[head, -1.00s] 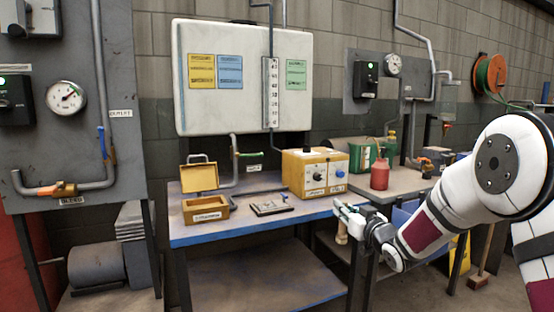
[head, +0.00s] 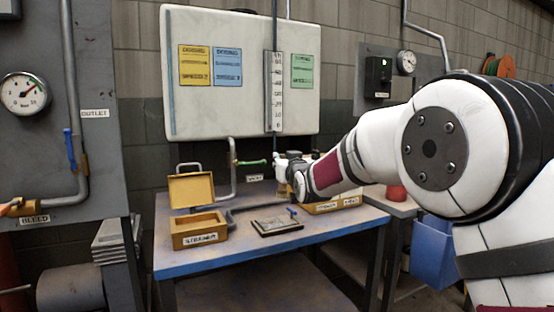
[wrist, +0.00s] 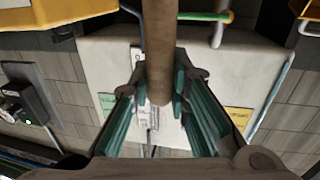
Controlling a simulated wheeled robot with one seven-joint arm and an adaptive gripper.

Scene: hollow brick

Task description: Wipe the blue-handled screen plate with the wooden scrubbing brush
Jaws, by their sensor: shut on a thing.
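The screen plate (head: 270,228), a flat dark-framed plate with a grey face, lies on the workbench. Its small blue handle (head: 292,212) sticks up at its right back corner. My gripper (head: 287,166) is above and behind the plate, apart from it. In the wrist view, my gripper's teal-lined fingers are shut on a brown wooden handle (wrist: 159,45), that of the scrubbing brush. The handle runs from the top edge to between the fingers. The brush's bristles do not show in the wrist view, and I cannot make out the brush in the head view.
An open yellow strainer box (head: 200,238) stands left of the plate. A yellow-and-white control box (head: 340,202) is partly hidden behind my arm. A white tank (head: 215,110) is behind the workbench (head: 215,262), whose front is clear.

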